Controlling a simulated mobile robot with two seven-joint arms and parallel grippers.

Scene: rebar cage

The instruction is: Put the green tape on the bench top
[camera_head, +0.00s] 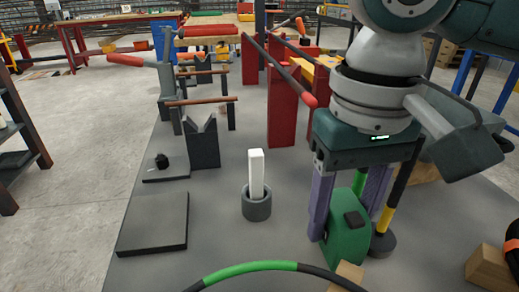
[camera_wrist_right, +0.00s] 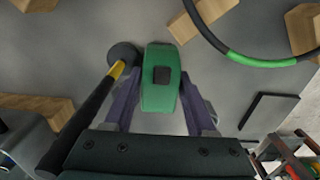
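The green tape (camera_head: 347,240) is a rounded green case with a dark square button, in front of me at the right of the grey top (camera_head: 225,240). It appears to stand on this top. My right gripper (camera_head: 348,215) reaches down over it, one purple finger on each side. In the right wrist view the tape (camera_wrist_right: 161,88) lies between the fingertips (camera_wrist_right: 160,84), with narrow gaps that look like open fingers. My left gripper is out of view.
A black-and-yellow handled tool (camera_head: 391,205) stands close right of the tape. A green-and-black hoop (camera_head: 250,268) and wooden blocks (camera_head: 490,266) are nearby. A white bar stands in a grey cup (camera_head: 257,205). A dark slab (camera_head: 153,222) lies left.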

